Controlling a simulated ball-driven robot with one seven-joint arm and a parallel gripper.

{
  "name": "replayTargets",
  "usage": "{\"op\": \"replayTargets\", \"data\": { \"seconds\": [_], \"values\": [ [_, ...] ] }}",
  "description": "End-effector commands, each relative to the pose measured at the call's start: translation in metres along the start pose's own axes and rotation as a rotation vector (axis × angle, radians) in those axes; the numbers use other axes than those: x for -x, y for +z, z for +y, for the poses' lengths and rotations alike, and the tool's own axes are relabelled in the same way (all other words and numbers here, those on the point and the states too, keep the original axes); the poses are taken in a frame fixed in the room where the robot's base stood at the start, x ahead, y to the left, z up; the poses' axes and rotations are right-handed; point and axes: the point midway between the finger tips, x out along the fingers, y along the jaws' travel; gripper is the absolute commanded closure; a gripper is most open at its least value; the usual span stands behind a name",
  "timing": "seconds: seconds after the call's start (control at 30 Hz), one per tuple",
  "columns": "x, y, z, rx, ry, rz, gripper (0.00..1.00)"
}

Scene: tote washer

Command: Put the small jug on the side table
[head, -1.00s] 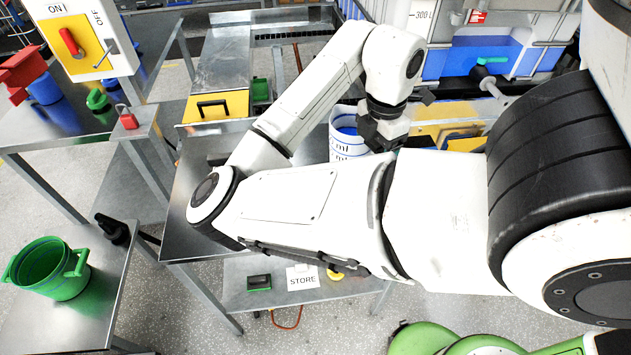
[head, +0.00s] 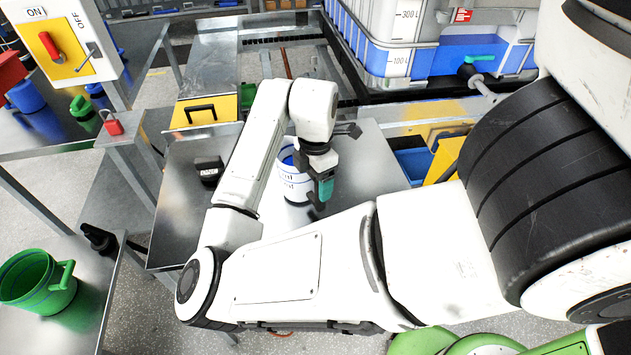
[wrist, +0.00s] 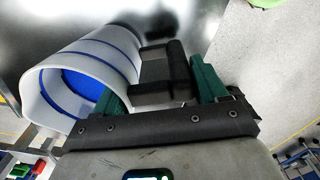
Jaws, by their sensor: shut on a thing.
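The small jug (head: 288,180) is white outside and blue inside, with blue bands and dark markings. In the head view it is over the right part of the middle steel table (head: 185,225); I cannot tell whether it touches the top. In the wrist view the jug (wrist: 105,55) appears on its side at upper left, its mouth to the lower left. My gripper (head: 322,188) is at the jug's right side. In the wrist view my gripper's (wrist: 162,88) green fingers are shut on the jug's dark handle. I cannot tell which table is the side table.
A green bucket (head: 38,282) stands on a lower table at left. A large tank (head: 400,35) stands behind. The steel table's middle looks clear.

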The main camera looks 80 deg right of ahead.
Motion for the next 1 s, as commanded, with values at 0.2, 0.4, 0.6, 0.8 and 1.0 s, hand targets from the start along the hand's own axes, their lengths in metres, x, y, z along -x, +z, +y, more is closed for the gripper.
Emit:
{"op": "replayTargets", "data": {
  "seconds": [0.2, 0.4, 0.6, 0.8, 1.0],
  "values": [
    [-0.0067, -0.0002, 0.0004, 0.0, 0.003, 0.0, 0.96],
    [-0.0076, 0.0, 0.0001, 0.0, 0.002, -0.001, 0.96],
    [-0.0094, -0.0002, -0.0001, 0.0, 0.001, 0.001, 0.15],
    [-0.0093, -0.0001, -0.0001, 0.0, 0.001, 0.001, 0.02],
    [-0.008, -0.0002, 0.0, 0.0, 0.001, 0.001, 0.02]
  ]
}}
